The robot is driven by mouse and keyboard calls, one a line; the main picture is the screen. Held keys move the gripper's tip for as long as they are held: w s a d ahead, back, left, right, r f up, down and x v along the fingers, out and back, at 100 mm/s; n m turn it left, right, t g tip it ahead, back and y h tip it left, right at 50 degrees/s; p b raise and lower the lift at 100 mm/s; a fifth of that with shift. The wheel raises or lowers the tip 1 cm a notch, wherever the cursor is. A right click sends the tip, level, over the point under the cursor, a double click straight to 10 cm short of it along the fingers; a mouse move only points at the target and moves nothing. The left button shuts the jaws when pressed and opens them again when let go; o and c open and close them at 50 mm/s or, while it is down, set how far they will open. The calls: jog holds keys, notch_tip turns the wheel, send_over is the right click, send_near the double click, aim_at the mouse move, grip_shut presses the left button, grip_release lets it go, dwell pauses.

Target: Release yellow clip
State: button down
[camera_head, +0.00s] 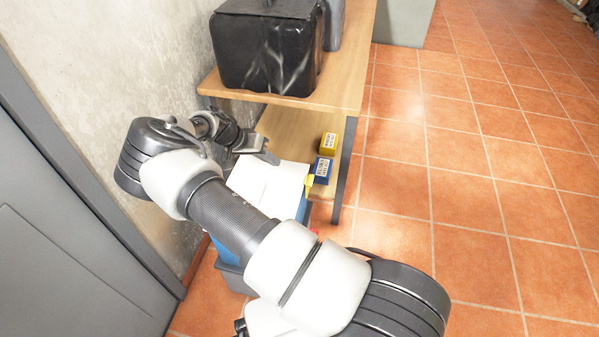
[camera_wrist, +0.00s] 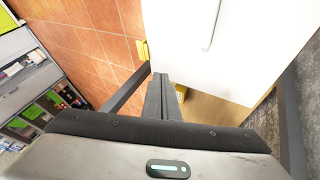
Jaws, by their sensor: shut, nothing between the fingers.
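A small yellow clip (camera_head: 308,184) sits at the right edge of a white panel (camera_head: 266,185) that lies over a blue container (camera_head: 302,209). In the wrist view the clip (camera_wrist: 142,50) shows on the left edge of the white panel (camera_wrist: 230,45). My gripper (camera_head: 269,156) is above the far end of the panel, apart from the clip. In the wrist view its fingers (camera_wrist: 163,80) are together with nothing between them. My arm hides part of the container and panel in the head view.
A wooden shelf unit (camera_head: 345,85) stands behind, with a black marbled case (camera_head: 268,50) on top. A yellow box (camera_head: 328,143) and a blue box (camera_head: 322,170) sit on its lower board. A wall and grey door (camera_head: 70,235) are close on the left. Tiled floor on the right is clear.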

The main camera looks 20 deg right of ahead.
aim_at(309, 176)
jog(key=b+x, duration=0.2)
jog(key=x, duration=0.8)
jog(key=shift+d+f, duration=0.15)
jog(key=shift+f, duration=0.05)
jog(key=s+d, duration=0.2)
jog(key=shift+d+r, duration=0.25)
jog(key=shift+d, duration=0.05)
jog(key=shift+s+d, duration=0.15)
jog(key=shift+d, duration=0.1)
jog(key=shift+s+d+r, duration=0.1)
jog(key=shift+d+r, duration=0.05)
jog(key=shift+d, duration=0.05)
jog(key=shift+s+d+y+p, duration=0.1)
jog(key=shift+y+p, duration=0.2)
jog(key=shift+p, duration=0.05)
